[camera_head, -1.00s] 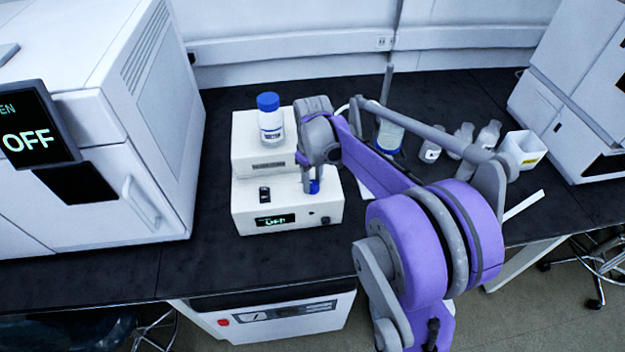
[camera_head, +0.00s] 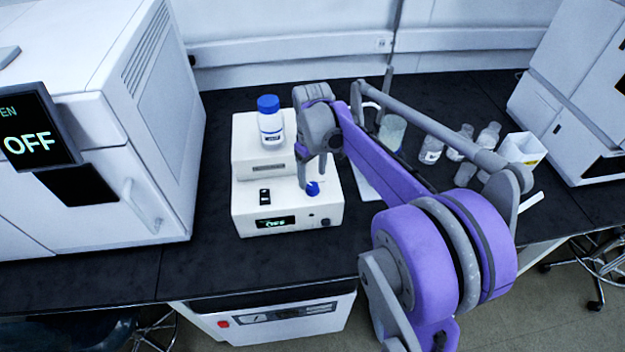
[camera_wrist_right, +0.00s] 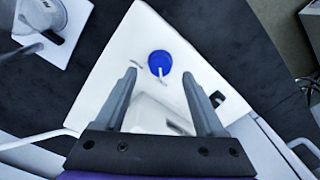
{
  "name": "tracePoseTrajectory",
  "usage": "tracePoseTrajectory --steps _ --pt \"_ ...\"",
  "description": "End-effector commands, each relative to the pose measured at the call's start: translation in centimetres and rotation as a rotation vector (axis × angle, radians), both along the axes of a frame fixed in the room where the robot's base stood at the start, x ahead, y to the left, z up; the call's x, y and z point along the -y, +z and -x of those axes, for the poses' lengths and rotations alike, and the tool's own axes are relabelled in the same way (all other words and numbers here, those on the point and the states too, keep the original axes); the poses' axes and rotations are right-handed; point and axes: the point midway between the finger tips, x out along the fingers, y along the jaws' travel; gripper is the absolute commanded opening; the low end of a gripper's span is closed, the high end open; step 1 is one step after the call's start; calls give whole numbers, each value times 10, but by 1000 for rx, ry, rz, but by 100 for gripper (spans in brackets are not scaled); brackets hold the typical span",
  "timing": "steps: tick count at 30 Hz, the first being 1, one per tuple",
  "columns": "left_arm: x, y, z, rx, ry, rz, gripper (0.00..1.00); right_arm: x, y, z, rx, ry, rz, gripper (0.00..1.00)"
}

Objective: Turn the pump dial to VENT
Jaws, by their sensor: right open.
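The white pump (camera_head: 285,212) stands on the dark bench, and its small display reads OFF. Its blue dial (camera_head: 313,188) is on the sloping top, right of a black switch. In the right wrist view the dial (camera_wrist_right: 160,64) has a white pointer line toward its lower side, with small unreadable marks around it. My right gripper (camera_head: 313,172) is open and empty, just above and behind the dial in the head view. In the wrist view its spread fingers (camera_wrist_right: 158,77) have the dial centred beyond their tips, apparently untouched. My left gripper is not in view.
A blue-capped bottle (camera_head: 270,122) stands on the pump's raised rear part. Several glass bottles (camera_head: 455,145) and a white box (camera_head: 522,150) stand to the right. A large white instrument (camera_head: 110,200) fills the left. Bare bench lies in front of the pump.

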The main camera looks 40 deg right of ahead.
Motion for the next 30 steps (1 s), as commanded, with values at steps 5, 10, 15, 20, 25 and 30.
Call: tracePoseTrajectory --steps 5,10,15,20,25,30 --pt "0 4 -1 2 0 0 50 0 39 0 0 0 0 72" --pt "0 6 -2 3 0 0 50 0 63 0 0 0 0 72" --pt "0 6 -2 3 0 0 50 0 71 0 0 0 0 72" --pt "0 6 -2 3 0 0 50 0 72 0 0 0 0 72" --pt "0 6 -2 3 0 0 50 0 71 0 0 0 0 72" --pt "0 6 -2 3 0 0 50 0 71 0 0 0 0 72"
